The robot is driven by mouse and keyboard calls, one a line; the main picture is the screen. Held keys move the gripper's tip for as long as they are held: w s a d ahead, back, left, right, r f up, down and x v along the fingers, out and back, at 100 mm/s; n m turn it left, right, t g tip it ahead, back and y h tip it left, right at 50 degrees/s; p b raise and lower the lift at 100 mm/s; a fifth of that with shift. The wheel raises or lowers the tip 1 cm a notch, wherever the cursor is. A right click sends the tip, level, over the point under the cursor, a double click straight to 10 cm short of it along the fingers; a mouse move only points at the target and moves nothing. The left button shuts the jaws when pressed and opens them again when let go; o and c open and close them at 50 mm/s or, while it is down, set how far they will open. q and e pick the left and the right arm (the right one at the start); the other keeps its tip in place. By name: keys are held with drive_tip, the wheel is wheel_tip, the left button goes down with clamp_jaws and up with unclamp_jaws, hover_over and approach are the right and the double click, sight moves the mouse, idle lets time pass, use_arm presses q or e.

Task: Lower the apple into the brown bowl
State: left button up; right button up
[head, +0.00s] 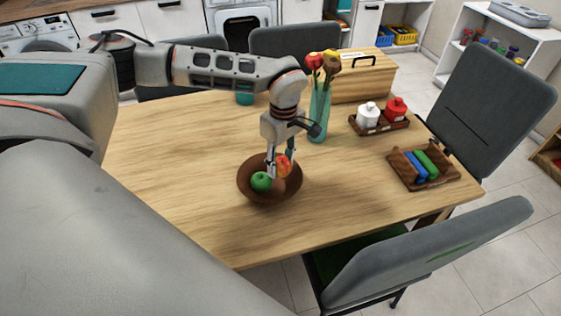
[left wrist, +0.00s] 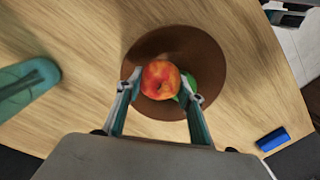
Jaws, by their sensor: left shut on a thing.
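The brown bowl (head: 262,198) stands on the wooden table, and it also shows in the left wrist view (left wrist: 205,62). A red and orange apple (head: 285,166) is between the fingers of my left gripper (head: 279,171), which is shut on it. In the left wrist view the apple (left wrist: 160,80) sits between both fingertips (left wrist: 164,90), over the bowl. In the head view the fingertips are at the bowl's opening; I cannot tell whether the apple touches the bowl. A green fruit (head: 261,182) lies in the bowl beside the gripper. My right gripper is not in view.
A teal glass vase (head: 319,115) with flowers stands behind the bowl. A wooden box (head: 360,80), a caddy with white and red pots (head: 379,120) and a brown tray (head: 408,180) with blue and green items stand to the right. The table's left part is clear.

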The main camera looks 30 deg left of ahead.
sight(282, 159)
use_arm(q)
drive_tip(key=shift+f, duration=0.4)
idle(0.5)
drive_tip(key=o, duration=1.2)
drive_tip(key=shift+o, duration=0.2)
drive_tip(key=shift+r, duration=0.1)
wheel_tip(282, 159, up, 12)
drive_tip(key=shift+w, duration=0.3)
drive_tip(key=shift+d, duration=0.1)
